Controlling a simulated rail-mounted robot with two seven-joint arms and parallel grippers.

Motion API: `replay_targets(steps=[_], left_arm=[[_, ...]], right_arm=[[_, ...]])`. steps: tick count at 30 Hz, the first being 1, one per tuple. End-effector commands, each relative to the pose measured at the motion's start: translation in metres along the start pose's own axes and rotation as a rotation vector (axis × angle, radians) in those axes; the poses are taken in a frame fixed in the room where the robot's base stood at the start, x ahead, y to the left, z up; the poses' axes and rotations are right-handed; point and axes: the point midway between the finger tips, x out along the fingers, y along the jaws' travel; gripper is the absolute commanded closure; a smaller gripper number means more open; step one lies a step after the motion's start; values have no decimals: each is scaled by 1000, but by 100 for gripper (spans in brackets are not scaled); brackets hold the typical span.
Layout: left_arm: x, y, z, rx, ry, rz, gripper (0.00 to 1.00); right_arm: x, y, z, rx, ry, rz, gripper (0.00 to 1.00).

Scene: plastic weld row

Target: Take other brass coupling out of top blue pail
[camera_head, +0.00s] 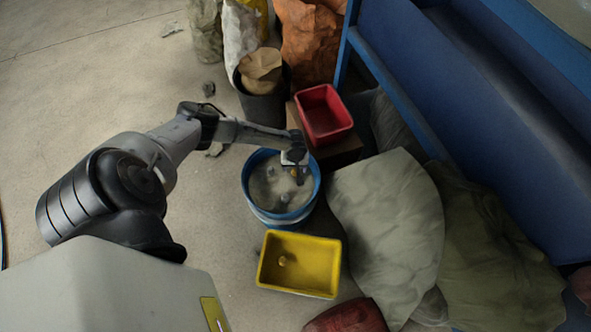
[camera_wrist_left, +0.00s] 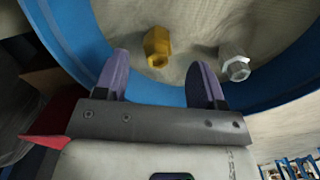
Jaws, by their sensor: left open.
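The blue pail (camera_head: 262,213) stands on the floor and holds a pale, grainy-looking fill. My left gripper (camera_head: 298,176) is over the right part of its mouth, pointing down. In the left wrist view, a brass coupling (camera_wrist_left: 157,47) lies on the pale fill inside the pail, just beyond and between the fingertips. The left gripper (camera_wrist_left: 161,75) is open with nothing between its fingers. A silver hex fitting (camera_wrist_left: 235,64) lies to the right of the coupling. Another brass-coloured piece (camera_head: 282,261) lies in the yellow bin (camera_head: 312,286). My right gripper is not in view.
A red bin (camera_head: 323,115) stands on a box just behind the pail. Pale sacks (camera_head: 388,215) lie to the right, beside a blue frame. A dark bucket (camera_head: 263,103) and several sacks stand at the back. The floor left of the pail is mostly clear.

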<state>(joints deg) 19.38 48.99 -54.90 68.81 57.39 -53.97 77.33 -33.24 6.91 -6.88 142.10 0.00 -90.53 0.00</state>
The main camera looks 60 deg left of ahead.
Motion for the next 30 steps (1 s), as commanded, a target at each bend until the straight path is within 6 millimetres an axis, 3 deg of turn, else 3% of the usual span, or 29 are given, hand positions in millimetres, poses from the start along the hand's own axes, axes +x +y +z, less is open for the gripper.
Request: replay_targets(steps=[1, 7, 17, 30], left_arm=[[11, 1, 0, 0, 1, 0, 37], [34, 2, 1, -1, 0, 1, 37], [37, 2, 1, -1, 0, 0, 38], [37, 2, 1, -1, 0, 0, 80]], right_arm=[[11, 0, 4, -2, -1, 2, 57], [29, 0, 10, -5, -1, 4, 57], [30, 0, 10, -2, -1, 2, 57], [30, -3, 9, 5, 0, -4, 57]])
